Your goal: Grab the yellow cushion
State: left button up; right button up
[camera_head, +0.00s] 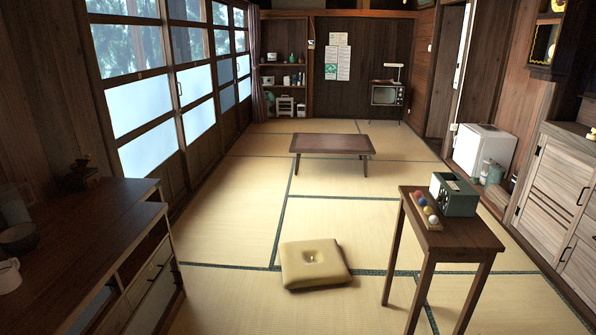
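The yellow cushion (314,264) lies flat on the tatami floor near the middle front of the head view. It is square and pale yellow, with a small tuft or dimple in its centre. It shows whole, with nothing covering it. It lies to the left of a tall wooden table. Neither of my grippers shows in the head view, so I cannot see how far they are from the cushion.
The tall wooden table (459,241) at right bears a green box (454,196) and small balls. A dark cabinet (72,240) stands at left. A low table (331,145) stands farther back. A light cabinet (560,197) lines the right wall. Tatami around the cushion is clear.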

aim_at(313, 261)
jog(key=i+j+u, duration=0.1)
jog(key=i+u, duration=0.35)
jog(key=i, duration=1.3)
jog(key=i+j+z, duration=0.15)
jog(key=i+z, duration=0.25)
jog(key=i, duration=0.15)
jog(key=i+j+z, duration=0.3)
jog(key=i+z, duration=0.15)
jog(key=i+j+z, duration=0.4)
jog(key=i+j, duration=0.1)
jog(key=i, duration=0.1)
